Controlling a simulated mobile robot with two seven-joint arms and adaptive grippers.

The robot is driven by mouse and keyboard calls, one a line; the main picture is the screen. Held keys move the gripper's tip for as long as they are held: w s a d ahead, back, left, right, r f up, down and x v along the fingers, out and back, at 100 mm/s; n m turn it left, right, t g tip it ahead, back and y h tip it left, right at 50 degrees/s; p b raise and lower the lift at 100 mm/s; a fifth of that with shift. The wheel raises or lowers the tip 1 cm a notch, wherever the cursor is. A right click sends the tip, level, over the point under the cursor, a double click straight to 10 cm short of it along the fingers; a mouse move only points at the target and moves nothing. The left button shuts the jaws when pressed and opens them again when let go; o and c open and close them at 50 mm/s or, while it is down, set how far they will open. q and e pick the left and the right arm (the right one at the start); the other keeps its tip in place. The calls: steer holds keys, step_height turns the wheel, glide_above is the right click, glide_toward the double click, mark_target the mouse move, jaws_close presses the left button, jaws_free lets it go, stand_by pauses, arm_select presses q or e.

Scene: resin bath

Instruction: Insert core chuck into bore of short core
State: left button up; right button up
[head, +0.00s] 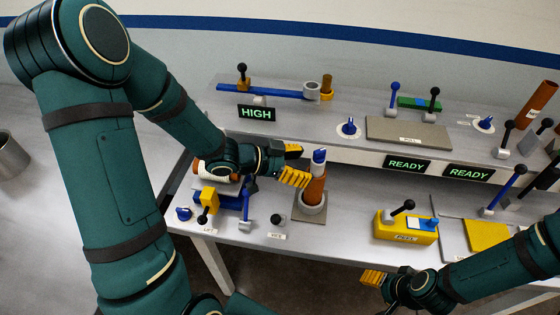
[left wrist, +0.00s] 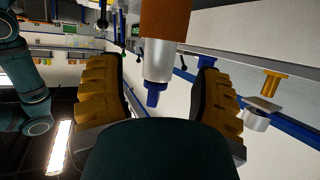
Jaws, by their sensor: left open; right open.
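The core chuck (head: 319,160), a silver cylinder with a blue tip, stands upright at the top of the orange-brown short core (head: 315,188). Its lower part is hidden, apparently inside the bore. The core stands in a grey ring holder (head: 313,209) on the lower bench. My left gripper (head: 295,165) is open beside the chuck, on its left. In the left wrist view the chuck (left wrist: 158,62) lies between the spread yellow fingers, apart from both, with the core (left wrist: 165,18) beyond it. My right gripper (head: 376,283) is open and empty near the bench's front edge, partly cut off from sight.
A yellow box (head: 405,232) with a lever stands right of the holder. A blue cradle (head: 232,201) with levers is on the left. Another orange-brown tube (head: 537,103) leans at the far right. The upper shelf carries a grey plate (head: 408,131) and knobs.

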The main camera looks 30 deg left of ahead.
arm_select(q)
steer(key=v, duration=0.7)
steer(key=shift+s+a, duration=0.2)
steer(key=shift+r, duration=0.1)
